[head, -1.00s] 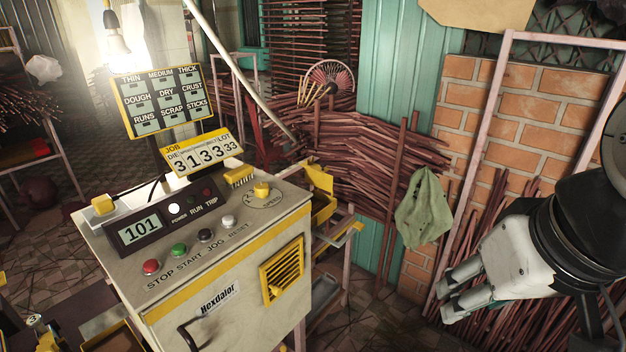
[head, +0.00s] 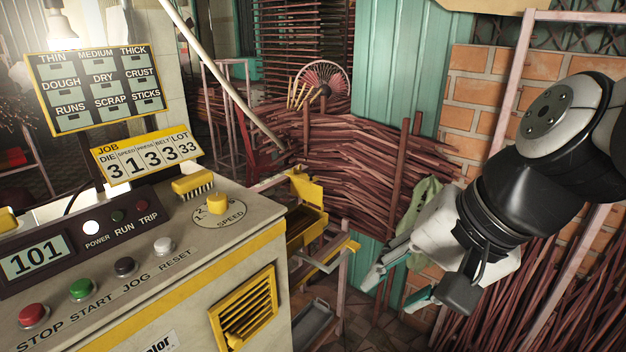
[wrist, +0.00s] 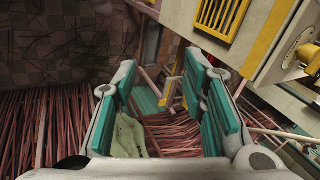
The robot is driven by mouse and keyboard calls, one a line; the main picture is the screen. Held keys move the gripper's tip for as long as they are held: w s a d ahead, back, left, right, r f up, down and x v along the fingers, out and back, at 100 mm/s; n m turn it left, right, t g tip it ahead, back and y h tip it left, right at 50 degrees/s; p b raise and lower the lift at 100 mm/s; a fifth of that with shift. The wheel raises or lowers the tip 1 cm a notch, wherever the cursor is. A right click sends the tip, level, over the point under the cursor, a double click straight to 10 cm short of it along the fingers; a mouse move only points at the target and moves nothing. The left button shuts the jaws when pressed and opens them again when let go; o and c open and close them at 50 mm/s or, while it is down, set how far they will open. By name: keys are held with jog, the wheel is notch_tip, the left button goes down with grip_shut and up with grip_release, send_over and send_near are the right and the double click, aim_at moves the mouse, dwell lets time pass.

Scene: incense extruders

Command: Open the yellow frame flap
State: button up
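A yellow-framed louvred flap (head: 245,308) is set in the side of the beige control cabinet. It looks shut against the panel, with a small dark-yellow knob at its lower left. Part of it also shows at the top of the wrist view (wrist: 222,14). My gripper (head: 390,291) is to the right of the flap, apart from it, in front of the stacked sticks. Its teal-padded fingers stand apart with nothing between them, as the wrist view shows (wrist: 161,72).
The cabinet top carries buttons and a yellow speed knob (head: 217,203). A yellow machine part (head: 306,210) and a rail frame stand behind the cabinet's right edge. Stick bundles (head: 375,170) and a green cloth (head: 425,210) are behind my gripper. Open space lies between gripper and flap.

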jog(key=w+a+f+m+t+y+b, duration=0.2)
jog(key=w+a+f+m+y+b, duration=0.15)
jog(key=w+f+m+b, duration=0.85)
jog(key=w+a+f+m+t+y+b, duration=0.3)
jog(key=w+f+m+b, duration=0.5)
jog(key=w+f+b, duration=0.65)
jog(key=w+b+x, duration=0.1)
jog(key=b+x, duration=0.2)
jog(key=x, duration=1.3)
jog(key=shift+d+r, duration=0.2)
jog(key=shift+w, duration=0.1)
grip_shut()
